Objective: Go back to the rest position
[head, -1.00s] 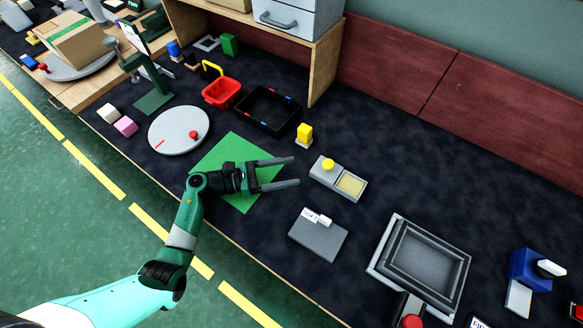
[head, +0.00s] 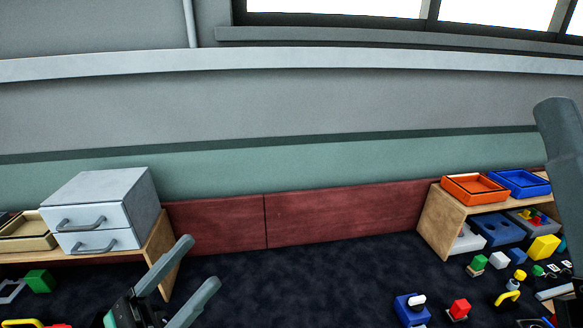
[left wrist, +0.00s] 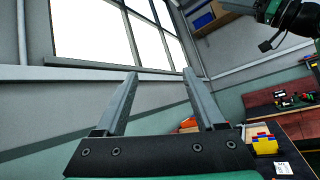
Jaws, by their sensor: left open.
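My left gripper (head: 200,262) is at the bottom of the head view, left of centre. Its two grey fingers are spread, with nothing between them. In the left wrist view the same fingers (left wrist: 160,73) point up towards a window, apart and empty. A grey bar (head: 560,135) at the right edge of the head view looks like part of my right arm. A green and black arm part, likely also mine, shows at the top right of the left wrist view. The jaws of the right gripper cannot be made out.
A grey two-drawer cabinet (head: 113,208) stands on a wooden shelf at left. At right, a wooden shelf (head: 440,222) bears an orange tray (head: 474,198) and a blue tray (head: 522,182). Several small blocks lie before it. The dark table (head: 300,275) between the shelves is largely clear.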

